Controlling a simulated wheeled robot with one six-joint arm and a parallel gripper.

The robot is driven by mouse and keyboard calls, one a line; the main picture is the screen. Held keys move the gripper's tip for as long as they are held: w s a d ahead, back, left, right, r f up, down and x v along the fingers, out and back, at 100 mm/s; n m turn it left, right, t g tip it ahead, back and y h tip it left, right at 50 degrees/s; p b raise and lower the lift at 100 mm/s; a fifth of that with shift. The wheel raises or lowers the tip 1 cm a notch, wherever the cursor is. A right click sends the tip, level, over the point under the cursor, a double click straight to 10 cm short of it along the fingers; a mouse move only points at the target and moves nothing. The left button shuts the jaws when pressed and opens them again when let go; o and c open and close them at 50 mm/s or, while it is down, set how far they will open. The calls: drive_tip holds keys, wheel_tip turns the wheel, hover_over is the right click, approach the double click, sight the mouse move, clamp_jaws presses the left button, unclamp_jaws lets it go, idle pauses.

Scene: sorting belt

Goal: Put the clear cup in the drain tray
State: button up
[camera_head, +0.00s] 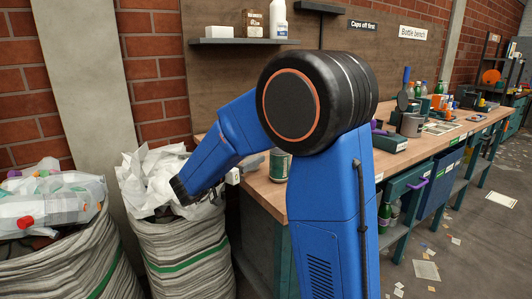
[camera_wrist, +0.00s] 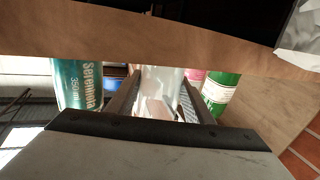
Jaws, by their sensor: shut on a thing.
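In the wrist view my gripper (camera_wrist: 161,80) is shut on the clear cup (camera_wrist: 160,92). The cup is see-through and pale, and it sits between the two dark fingers. Its lower part is cut off by the gripper body. In the head view the cup and the fingertips are hidden behind my blue arm. I cannot pick out the drain tray for certain in either view.
In the head view a can (camera_head: 280,165) stands on the wooden bench (camera_head: 262,188). Full striped sacks (camera_head: 185,255) stand at the left.

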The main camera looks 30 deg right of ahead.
drive_tip(key=x, duration=0.9)
drive_tip(key=shift+f, duration=0.1)
drive_tip(key=shift+a, duration=0.1)
drive_tip(key=shift+f, duration=0.15)
drive_tip(key=o, duration=1.1)
drive_tip(key=shift+c, duration=0.2)
drive_tip(key=shift+s+a, duration=0.1)
drive_tip(key=shift+a, duration=0.15)
drive_tip(key=v, duration=1.1)
drive_tip(key=shift+s+a+r, duration=0.1)
drive_tip(key=shift+a+r, duration=0.1)
